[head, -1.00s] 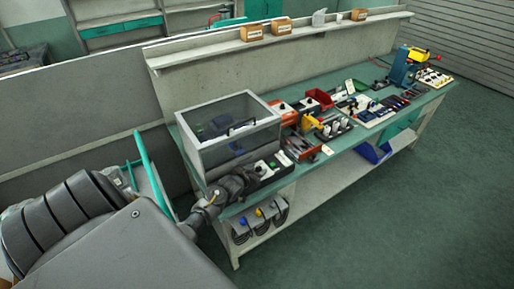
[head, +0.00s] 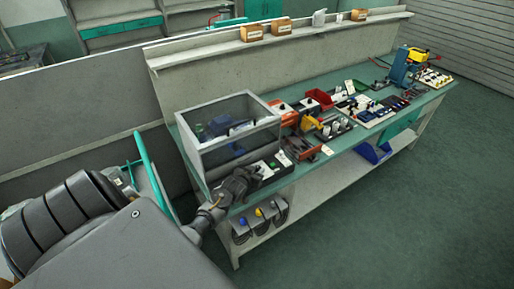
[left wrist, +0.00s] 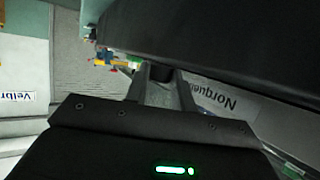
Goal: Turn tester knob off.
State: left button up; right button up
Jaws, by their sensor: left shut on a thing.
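My left gripper (head: 250,178) is at the front left of the workbench, at the near end of a dark panel with light and dark controls (head: 268,168). I take this panel to be the tester. In the left wrist view the two grey fingers (left wrist: 165,86) are closed around a small dark round part (left wrist: 160,73), which looks like the tester knob. A large dark body (left wrist: 225,35) lies just beyond it. The fingers hide most of the knob, and I cannot read its setting. My right gripper is in neither view.
Hanging items with coloured tops (head: 262,212) are below the front edge.

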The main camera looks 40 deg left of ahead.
pick_arm(q)
jog(key=n+y, duration=0.1)
jog(key=n+g+y, duration=0.1)
jog(key=n+y, duration=0.1)
jog(key=shift+w+d, duration=0.15)
jog(key=shift+d, duration=0.2)
jog(key=shift+d+f+n+g+y+b, duration=0.15)
jog(key=shift+n+g+y+b, duration=0.25)
jog(key=shift+n+g+y, duration=0.5)
jog(key=shift+w+n+g+y+b, duration=0.15)
jog(key=shift+n+g+y+b, duration=0.4)
jog(key=shift+n+y, duration=0.45)
jog(key=n+g+y+b, duration=0.1)
jog(key=n+g+b, duration=0.1)
jog(key=b, duration=0.2)
jog(key=n+g+y+b, duration=0.1)
jog(key=n+g+b, duration=0.2)
jog(key=b, duration=0.2)
jog(key=w+n+g+y+b, duration=0.1)
jog(key=n+g+b, duration=0.1)
jog(key=b, duration=0.3)
jog(key=shift+d+f+n+g+y, duration=0.2)
jog(key=shift+n+g+y, duration=0.1)
jog(key=shift+g+y, duration=0.15)
jog(key=shift+a+r+n+g+b, duration=0.1)
jog(key=shift+r+n+g+b, duration=0.35)
jog(key=shift+b, duration=0.55)
jog(key=o, duration=1)
jog(key=shift+f, duration=0.1)
